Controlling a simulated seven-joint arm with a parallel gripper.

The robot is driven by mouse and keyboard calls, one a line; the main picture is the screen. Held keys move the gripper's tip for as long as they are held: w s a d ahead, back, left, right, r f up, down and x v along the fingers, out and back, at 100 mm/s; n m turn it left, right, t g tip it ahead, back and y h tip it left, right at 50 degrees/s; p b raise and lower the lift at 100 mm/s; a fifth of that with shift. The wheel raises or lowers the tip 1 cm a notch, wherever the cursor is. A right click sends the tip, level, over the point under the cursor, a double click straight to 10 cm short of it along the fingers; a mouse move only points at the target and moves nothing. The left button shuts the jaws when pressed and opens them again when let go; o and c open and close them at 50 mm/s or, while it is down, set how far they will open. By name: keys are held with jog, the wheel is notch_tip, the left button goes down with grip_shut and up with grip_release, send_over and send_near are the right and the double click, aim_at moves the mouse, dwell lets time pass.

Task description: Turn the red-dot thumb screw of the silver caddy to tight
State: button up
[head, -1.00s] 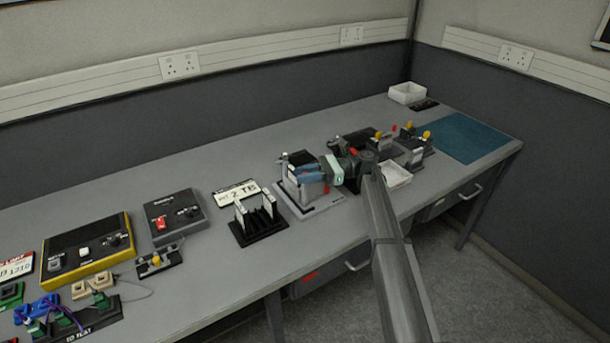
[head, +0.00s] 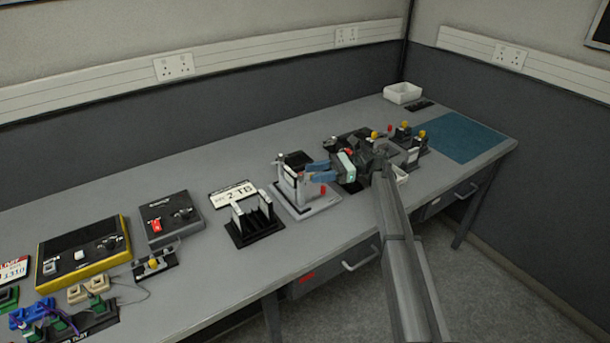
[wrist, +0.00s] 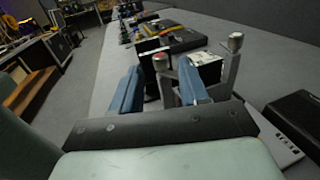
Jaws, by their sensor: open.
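The silver caddy (head: 289,185) stands upright on a grey base plate on the bench. In the wrist view its metal frame (wrist: 170,88) shows just beyond my fingers. The red-dot thumb screw (wrist: 160,62) is on its left side there, seen between my fingertips. In the head view a small red spot (head: 323,188) shows below my fingers. A second, plain thumb screw (wrist: 236,41) stands on the caddy's right. My gripper (head: 310,171), with blue fingers, is open and empty at the caddy's right side. In the wrist view its spread fingertips (wrist: 157,72) flank the red-dot screw, apparently without touching it.
A black slotted rack (head: 255,222) and a 2 TB label card (head: 232,194) stand left of the caddy. Fixtures with yellow and red knobs (head: 404,133) crowd the right. A white bin (head: 402,93) is at the back.

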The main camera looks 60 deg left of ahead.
jog(key=v, duration=0.8)
jog(key=shift+w, duration=0.3)
jog(key=shift+d, duration=0.1)
jog(key=shift+o, duration=0.4)
notch_tip(320, 180, up, 16)
jog(key=n+t+h, duration=0.5)
jog(key=n+t, duration=0.5)
jog(key=t, duration=0.7)
send_over(301, 174)
jog(key=shift+n, duration=0.3)
notch_tip(301, 174, down, 14)
jog(key=shift+f, duration=0.1)
jog(key=shift+c, duration=0.4)
grip_shut()
